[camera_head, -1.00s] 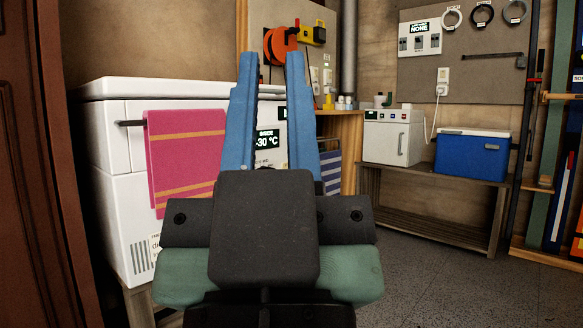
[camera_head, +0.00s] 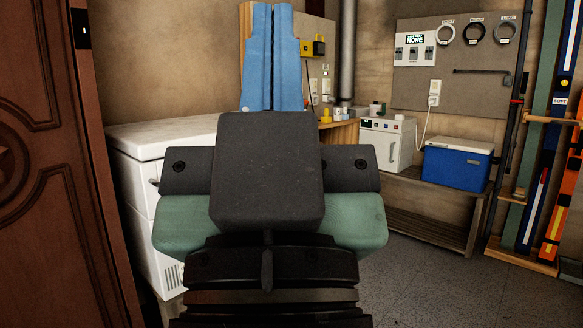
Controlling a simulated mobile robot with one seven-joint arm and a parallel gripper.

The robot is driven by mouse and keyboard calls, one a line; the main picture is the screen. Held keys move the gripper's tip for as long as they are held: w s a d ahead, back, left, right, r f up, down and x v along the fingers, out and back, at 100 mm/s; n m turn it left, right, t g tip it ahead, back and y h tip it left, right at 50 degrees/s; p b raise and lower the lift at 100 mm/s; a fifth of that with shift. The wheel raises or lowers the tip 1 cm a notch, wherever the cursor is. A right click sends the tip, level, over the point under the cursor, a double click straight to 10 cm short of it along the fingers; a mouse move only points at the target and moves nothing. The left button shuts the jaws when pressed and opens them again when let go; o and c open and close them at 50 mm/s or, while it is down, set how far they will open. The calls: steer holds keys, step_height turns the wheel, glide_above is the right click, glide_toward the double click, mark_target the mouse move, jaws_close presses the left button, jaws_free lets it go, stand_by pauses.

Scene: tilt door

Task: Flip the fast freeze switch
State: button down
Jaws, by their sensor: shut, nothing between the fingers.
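A white chest freezer (camera_head: 165,137) stands at the left, behind my arm. Its lid is down. My gripper (camera_head: 272,10) is in the middle of the view with its two blue fingers pressed together and nothing between them. It hides most of the freezer's front, and no fast freeze switch can be made out on it. A small white fridge-like box (camera_head: 387,142) stands on the bench at the right, with small marks along its top panel. A switch panel (camera_head: 414,42) with several grey switches is on the back wall board.
A brown panelled door (camera_head: 60,150) stands close at the left edge. A blue cooler (camera_head: 458,164) sits on the low wooden bench (camera_head: 430,228). Skis lean at the far right. Grey floor (camera_head: 420,285) is clear at the lower right.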

step_height(320, 180, up, 6)
steer(key=p, duration=0.3)
steer(key=shift+f, duration=0.1)
